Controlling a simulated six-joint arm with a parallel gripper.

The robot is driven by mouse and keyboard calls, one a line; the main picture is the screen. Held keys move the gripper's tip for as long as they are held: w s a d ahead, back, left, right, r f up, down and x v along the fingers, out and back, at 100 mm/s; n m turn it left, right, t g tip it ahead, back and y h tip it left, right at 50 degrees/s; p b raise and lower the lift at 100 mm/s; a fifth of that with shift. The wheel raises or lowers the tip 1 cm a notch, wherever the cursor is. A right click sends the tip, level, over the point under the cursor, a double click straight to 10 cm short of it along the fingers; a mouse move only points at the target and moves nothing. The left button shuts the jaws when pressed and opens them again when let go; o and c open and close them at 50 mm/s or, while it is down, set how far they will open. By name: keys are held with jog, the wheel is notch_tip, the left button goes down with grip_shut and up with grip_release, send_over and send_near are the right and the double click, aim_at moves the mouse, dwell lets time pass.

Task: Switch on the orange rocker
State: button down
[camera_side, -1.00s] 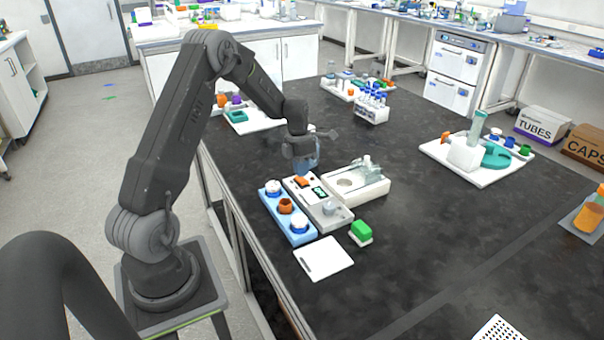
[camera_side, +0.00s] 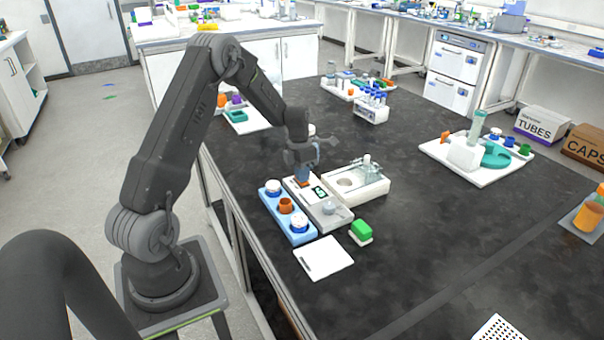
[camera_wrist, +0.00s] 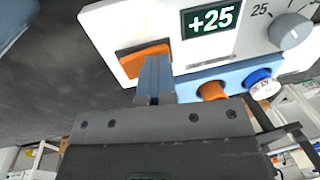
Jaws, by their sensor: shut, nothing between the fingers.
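A grey dial (camera_wrist: 290,31) sits on the same face. My gripper (camera_wrist: 156,64) is shut and empty. Its tips overlap the right part of the rocker in the wrist view and hide some of it; I cannot tell whether they press on it. In the side view my gripper (camera_side: 303,178) points down over the device's far end, and the rocker there is mostly hidden.
A blue rack (camera_side: 273,207) with white and orange pieces stands left of the device. A white tray (camera_side: 372,193) with a clear part stands right of it. A green-topped block (camera_side: 361,231) and a white card (camera_side: 323,258) lie in front.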

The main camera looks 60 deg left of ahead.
jog(key=shift+s+a+f, duration=0.1)
jog(key=shift+a+f, duration=0.05)
jog(key=shift+a, duration=0.65)
notch_tip(320, 180, up, 14)
jog(key=a, duration=0.2)
dwell(0.3)
jog(key=shift+w+d+r, duration=0.25)
jog(key=shift+d, duration=0.3)
jog(key=shift+f, duration=0.1)
